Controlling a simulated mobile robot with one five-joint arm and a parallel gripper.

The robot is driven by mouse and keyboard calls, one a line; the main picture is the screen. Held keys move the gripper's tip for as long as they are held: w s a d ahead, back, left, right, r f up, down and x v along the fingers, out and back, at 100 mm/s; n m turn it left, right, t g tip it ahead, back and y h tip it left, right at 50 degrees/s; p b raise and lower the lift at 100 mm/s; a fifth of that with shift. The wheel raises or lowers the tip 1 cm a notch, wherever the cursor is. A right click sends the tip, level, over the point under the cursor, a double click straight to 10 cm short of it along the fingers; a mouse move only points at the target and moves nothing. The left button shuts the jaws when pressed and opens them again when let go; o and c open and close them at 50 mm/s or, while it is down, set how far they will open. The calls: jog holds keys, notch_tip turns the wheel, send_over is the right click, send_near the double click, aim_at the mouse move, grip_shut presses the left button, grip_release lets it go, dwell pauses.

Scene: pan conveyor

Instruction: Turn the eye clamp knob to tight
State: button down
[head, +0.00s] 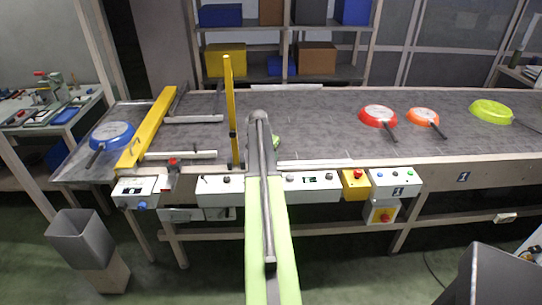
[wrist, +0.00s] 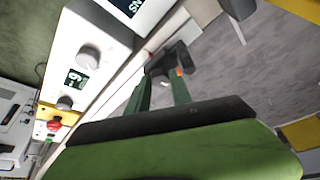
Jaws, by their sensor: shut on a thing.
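My gripper (wrist: 163,82) shows in the wrist view as two green fingers that reach up to a dark, blocky knob-like part (wrist: 174,58). The fingers are shut on this part, which I take to be the eye clamp knob. A small orange-red mark shows beside the right fingertip. Whether the knob is turned tight or loose cannot be told. In the head view my arm reaches over the front edge of the conveyor and mostly hides my gripper; only a bit of green (head: 276,142) shows at its right. The knob is hidden there.
The grey conveyor (head: 320,130) carries a blue pan (head: 112,133) at left, and red (head: 378,114), orange (head: 423,116) and lime (head: 491,111) pans at right. A yellow upright post (head: 231,105) stands left of my arm. White control boxes (head: 313,189) line the front edge.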

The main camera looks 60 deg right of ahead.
jog(key=shift+d+m, duration=0.15)
jog(key=shift+m, duration=0.45)
jog(key=shift+g, duration=0.3)
jog(key=c, duration=1.1)
grip_release()
jog(key=shift+c, duration=0.2)
jog(key=s+p+v, duration=0.1)
jog(key=p+v, duration=1.5)
jog(key=v, duration=0.1)
jog(key=shift+w+r, duration=0.2)
jog(key=shift+w, duration=0.25)
